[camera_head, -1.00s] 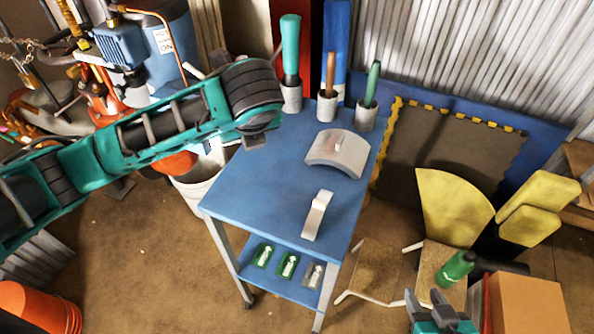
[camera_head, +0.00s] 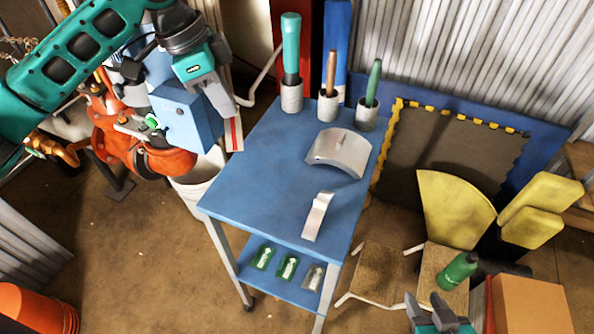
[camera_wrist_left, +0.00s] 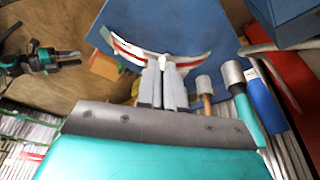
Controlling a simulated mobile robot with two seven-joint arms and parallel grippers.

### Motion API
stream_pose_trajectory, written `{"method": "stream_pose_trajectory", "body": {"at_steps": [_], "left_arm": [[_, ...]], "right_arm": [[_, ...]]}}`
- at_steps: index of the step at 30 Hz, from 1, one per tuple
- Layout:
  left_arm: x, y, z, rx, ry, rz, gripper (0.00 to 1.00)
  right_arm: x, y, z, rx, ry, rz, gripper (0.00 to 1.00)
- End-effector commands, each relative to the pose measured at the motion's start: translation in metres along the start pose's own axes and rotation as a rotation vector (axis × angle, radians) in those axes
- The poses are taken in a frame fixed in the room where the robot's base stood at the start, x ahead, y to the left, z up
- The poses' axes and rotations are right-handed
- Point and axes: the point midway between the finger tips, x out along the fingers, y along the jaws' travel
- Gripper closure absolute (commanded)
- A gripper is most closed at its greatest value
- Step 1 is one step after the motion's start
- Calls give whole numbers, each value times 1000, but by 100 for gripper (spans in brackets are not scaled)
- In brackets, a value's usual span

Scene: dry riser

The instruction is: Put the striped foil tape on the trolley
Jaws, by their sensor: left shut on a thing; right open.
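The striped foil tape (camera_head: 235,133), white with a red stripe, is in my left gripper (camera_head: 222,108) at the trolley's back left edge. In the left wrist view the tape (camera_wrist_left: 130,50) shows as a curved red-and-white band across the shut fingers (camera_wrist_left: 165,85). It looks held above the trolley's level; I cannot tell the exact gap. The blue trolley (camera_head: 265,190) stands in the middle, and its blue top shows in the wrist view (camera_wrist_left: 165,22). My right gripper (camera_head: 440,315) is open at the bottom right edge.
On the trolley top are a wide silver curved piece (camera_head: 338,152), a narrow one (camera_head: 318,216) and several handled tools in cups at the back. Its left front area is clear. A white bucket (camera_head: 195,190) stands left of it. A green bottle (camera_head: 458,270) is near my right gripper.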

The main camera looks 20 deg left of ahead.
Motion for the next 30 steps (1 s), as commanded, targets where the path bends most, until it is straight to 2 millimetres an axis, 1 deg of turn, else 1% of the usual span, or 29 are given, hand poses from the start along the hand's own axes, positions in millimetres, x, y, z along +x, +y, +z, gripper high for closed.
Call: {"method": "stream_pose_trajectory", "body": {"at_steps": [3, 6, 8, 9, 11, 21, 25, 30], "left_arm": [[-14, 3, 1, -99, 62, -37, 100], [-21, 5, 0, -146, 92, -53, 100], [-19, 5, 0, -161, 101, -57, 100], [-16, 6, 2, -167, 103, -57, 100], [-5, 6, 5, -171, 103, -57, 100], [80, 6, 30, -169, 101, -57, 100], [103, 6, 37, -168, 102, -58, 100], [115, 6, 40, -167, 104, -60, 100]], "right_arm": [[1, 0, 2, 0, 0, 0, 57], [2, 0, 2, 0, 0, 0, 57], [2, 0, 3, 0, 0, 0, 57], [3, 0, 4, 0, 0, 0, 57], [4, 0, 6, 0, 0, 0, 57], [13, 0, 20, 0, 0, 0, 57], [15, 0, 22, 0, 0, 0, 57], [16, 0, 23, 1, 0, 0, 57]]}}
